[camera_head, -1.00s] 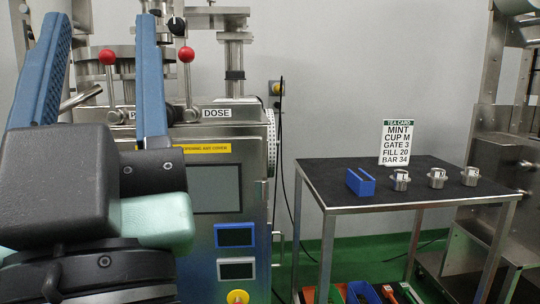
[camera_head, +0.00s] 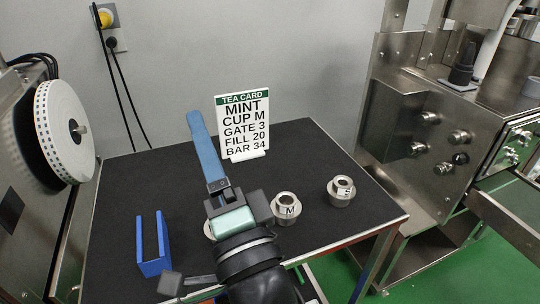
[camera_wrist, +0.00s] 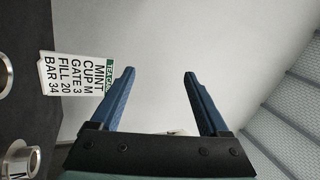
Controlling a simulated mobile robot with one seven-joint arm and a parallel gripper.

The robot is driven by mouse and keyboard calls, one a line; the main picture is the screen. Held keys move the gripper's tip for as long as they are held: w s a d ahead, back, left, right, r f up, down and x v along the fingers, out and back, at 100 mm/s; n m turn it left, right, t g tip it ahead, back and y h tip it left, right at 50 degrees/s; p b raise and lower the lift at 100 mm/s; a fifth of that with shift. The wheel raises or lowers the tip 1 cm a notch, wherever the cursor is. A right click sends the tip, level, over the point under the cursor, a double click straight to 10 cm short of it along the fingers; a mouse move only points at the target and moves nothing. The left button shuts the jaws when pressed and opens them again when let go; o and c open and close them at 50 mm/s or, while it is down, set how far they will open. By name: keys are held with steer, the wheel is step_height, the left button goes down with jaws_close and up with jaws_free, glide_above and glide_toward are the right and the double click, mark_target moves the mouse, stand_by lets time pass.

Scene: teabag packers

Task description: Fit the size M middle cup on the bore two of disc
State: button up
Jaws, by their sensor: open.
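The metal cup marked M (camera_head: 287,207) stands upright on the black table top (camera_head: 300,150), the middle one of three cups. A cup marked S (camera_head: 341,190) stands to its right. The third cup (camera_head: 208,230) is mostly hidden behind my gripper. My gripper (camera_wrist: 159,73) is open and empty, its two blue fingers wide apart in the wrist view. In the head view it (camera_head: 195,118) reaches above the table, left of the M cup and apart from it. The wrist view shows part of a cup with an M (camera_wrist: 17,160) at the lower left. I see no disc bore clearly.
The tea card (camera_head: 242,125) stands behind the cups and reads CUP M. A blue U-shaped holder (camera_head: 152,255) sits on the table's left. A white dotted wheel (camera_head: 62,130) is at far left. A steel machine (camera_head: 415,125) stands right of the table.

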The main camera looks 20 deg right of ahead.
steer(key=s+d+f+m+g+h+p, duration=0.2)
steer(key=d+f+m+p, duration=0.3)
steer(key=m, duration=0.5)
steer(key=m+g+h+p, duration=0.2)
steer(key=m+h+p, duration=0.3)
steer(key=m, duration=0.9)
glide_toward(284, 193)
steer(key=shift+y, duration=0.6)
steer(key=w, duration=0.2)
steer(key=w+d+p, duration=0.1)
steer(key=w, duration=0.1)
steer(key=w+p, duration=0.1)
steer(key=w, duration=0.1)
steer(key=shift+w+d+r, duration=0.1)
steer(key=shift+d+r, duration=0.15)
steer(key=shift+w+d+f, duration=0.1)
steer(key=shift+w+d, duration=0.15)
steer(key=shift+w, duration=0.6)
steer(key=shift+w+d+f, duration=0.1)
steer(key=shift+w+d, duration=0.1)
steer(key=shift+w, duration=0.65)
steer(key=shift+w+d+f, duration=0.1)
steer(key=shift+w+d, duration=0.15)
steer(key=shift+w, duration=0.6)
jaws_close()
